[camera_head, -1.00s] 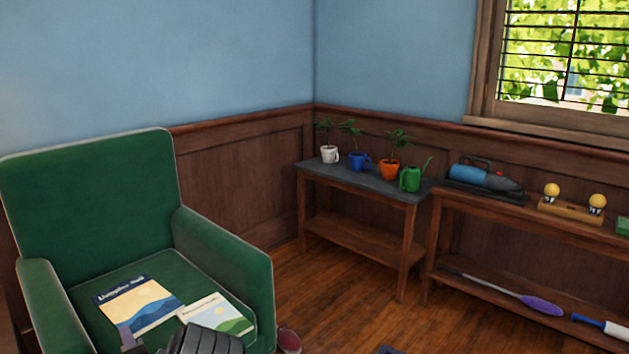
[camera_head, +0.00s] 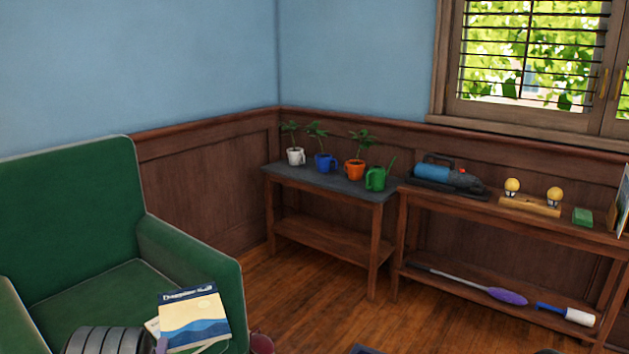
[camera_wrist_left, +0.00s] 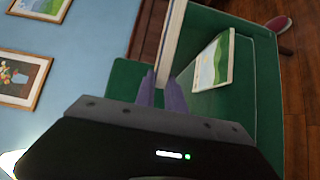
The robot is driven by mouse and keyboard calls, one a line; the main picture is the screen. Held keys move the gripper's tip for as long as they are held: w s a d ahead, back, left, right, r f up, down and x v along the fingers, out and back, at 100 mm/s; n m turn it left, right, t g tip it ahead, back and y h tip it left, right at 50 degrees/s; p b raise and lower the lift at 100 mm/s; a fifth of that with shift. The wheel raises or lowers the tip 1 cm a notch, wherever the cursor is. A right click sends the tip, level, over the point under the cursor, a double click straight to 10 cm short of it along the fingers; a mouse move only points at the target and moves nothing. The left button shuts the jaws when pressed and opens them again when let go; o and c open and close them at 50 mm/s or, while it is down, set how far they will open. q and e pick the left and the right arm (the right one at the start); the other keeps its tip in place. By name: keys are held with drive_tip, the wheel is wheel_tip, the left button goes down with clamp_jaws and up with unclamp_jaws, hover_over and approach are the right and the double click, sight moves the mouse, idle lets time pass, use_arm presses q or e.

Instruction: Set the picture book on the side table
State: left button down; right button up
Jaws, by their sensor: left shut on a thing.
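A book with a cream, yellow and blue cover (camera_head: 193,318), its title too blurred to read, is in my left gripper (camera_head: 161,346). In the left wrist view the purple fingers (camera_wrist_left: 162,92) are shut on the book (camera_wrist_left: 172,42), which is seen edge-on. A second book with a green hill cover (camera_wrist_left: 213,62) lies on the seat of the green armchair (camera_head: 190,250); the held book mostly hides it in the head view. A small grey-topped table (camera_head: 330,183) stands against the wall; I cannot tell whether it is the side table. My right gripper is out of view.
The small table bears potted plants in mugs and a green watering can (camera_head: 376,179).

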use_arm(q)
drive_tip(key=s+d+r+m+h+b, duration=0.1)
drive_tip(key=d+r+m+h+b, duration=0.15)
drive_tip(key=d+h, duration=0.4)
drive_tip(key=s+d+r+m+h+b, duration=0.2)
drive_tip(key=d+r+m+h, duration=0.15)
drive_tip(key=d, duration=0.65)
wheel_tip(320, 180, up, 19)
drive_tip(key=w+d+n+y+p, duration=0.1)
drive_tip(key=y+p, duration=0.4)
drive_tip(key=p, duration=2)
drive_tip(key=shift+w+n+t+y, duration=0.3)
drive_tip(key=shift+w+n, duration=0.15)
drive_tip(key=shift+n, duration=0.65)
drive_tip(key=shift+f, duration=0.15)
drive_tip(key=shift+d, duration=0.15)
